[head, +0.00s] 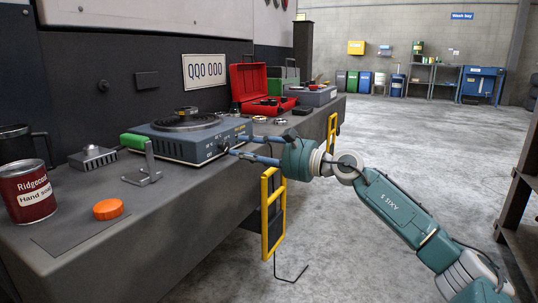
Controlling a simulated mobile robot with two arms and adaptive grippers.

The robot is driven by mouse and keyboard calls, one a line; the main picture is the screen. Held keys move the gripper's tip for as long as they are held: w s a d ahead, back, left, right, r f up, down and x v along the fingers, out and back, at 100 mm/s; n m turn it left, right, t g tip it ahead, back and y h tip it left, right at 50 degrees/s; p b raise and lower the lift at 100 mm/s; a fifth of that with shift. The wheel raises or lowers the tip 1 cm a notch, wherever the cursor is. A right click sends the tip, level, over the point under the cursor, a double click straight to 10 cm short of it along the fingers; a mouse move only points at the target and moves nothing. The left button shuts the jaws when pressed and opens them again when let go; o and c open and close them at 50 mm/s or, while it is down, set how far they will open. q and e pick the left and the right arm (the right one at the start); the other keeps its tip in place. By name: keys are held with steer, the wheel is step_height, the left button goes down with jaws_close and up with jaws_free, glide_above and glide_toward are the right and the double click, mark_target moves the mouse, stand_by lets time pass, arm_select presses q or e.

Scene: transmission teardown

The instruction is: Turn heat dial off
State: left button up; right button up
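A blue heater unit (172,145) with a round dark plate on top sits on the grey bench, left of centre. Its front panel carries white markings and a small dark dial (223,147) near its right end. My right gripper (236,146) reaches in from the right, with its two blue fingers spread apart and their tips close to the panel by the dial. I cannot tell whether the fingertips touch the dial, and its setting is too small to read. My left gripper is not in view.
A metal bracket (146,168), an orange cap (108,209) and a red hand soap tin (27,192) stand on the bench to the left. A red open toolbox (262,87) is behind. A yellow-framed panel (272,208) hangs at the bench front.

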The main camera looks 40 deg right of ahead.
steer(key=v, duration=0.7)
steer(key=shift+s, duration=0.3)
stand_by(0.3)
